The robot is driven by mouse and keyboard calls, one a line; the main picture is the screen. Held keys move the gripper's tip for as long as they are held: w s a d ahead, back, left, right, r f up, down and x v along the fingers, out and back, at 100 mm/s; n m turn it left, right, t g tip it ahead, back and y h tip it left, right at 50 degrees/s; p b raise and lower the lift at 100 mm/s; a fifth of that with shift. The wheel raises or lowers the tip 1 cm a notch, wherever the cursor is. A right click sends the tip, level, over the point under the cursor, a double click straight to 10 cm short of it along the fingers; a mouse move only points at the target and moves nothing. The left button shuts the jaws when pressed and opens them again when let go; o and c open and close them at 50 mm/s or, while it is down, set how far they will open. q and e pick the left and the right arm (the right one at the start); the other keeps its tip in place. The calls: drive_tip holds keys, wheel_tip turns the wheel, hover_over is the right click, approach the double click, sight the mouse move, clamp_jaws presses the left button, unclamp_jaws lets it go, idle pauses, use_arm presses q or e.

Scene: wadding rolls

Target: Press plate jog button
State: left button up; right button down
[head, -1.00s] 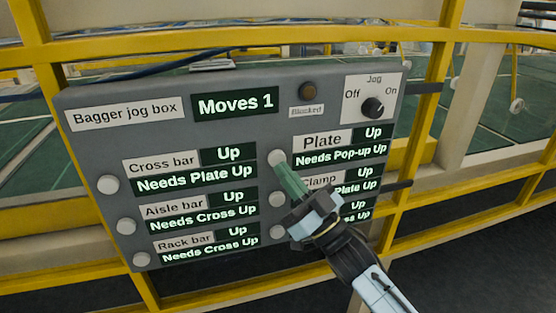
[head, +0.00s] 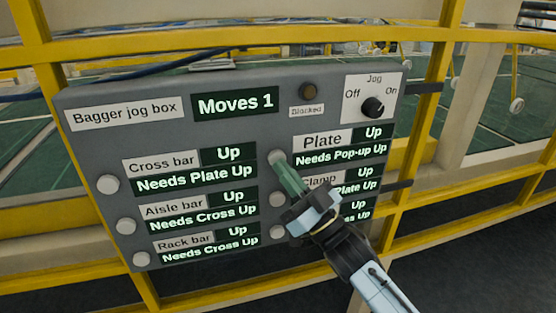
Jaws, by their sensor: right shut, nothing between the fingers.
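The grey bagger jog box (head: 160,95) hangs on the yellow railing in the head view. The plate jog button (head: 277,157) is a round white button left of the Plate label (head: 321,140). The Plate displays read "Up" and "Needs Pop-up Up". My right gripper (head: 284,166) is shut and empty; its green fingertips are at the lower edge of the plate button. I cannot tell whether they touch it or press it in. The gripper and wrist hide part of the lower right rows. My left gripper is not in view.
Other white buttons sit close by, below the plate button (head: 277,199) and along the left edge (head: 108,184). The Jog knob (head: 373,107) is at the upper right, beside a dark Blocked lamp (head: 309,91). Yellow rails (head: 280,42) surround the box.

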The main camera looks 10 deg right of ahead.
drive_tip(key=shift+w, duration=0.5)
idle(0.7)
drive_tip(key=shift+s, duration=0.1)
drive_tip(key=shift+s+p, duration=0.35)
drive_tip(key=shift+s, duration=0.5)
drive_tip(key=s+p, duration=0.2)
drive_tip(key=s, duration=0.3)
drive_tip(key=shift+d, duration=0.1)
idle(0.5)
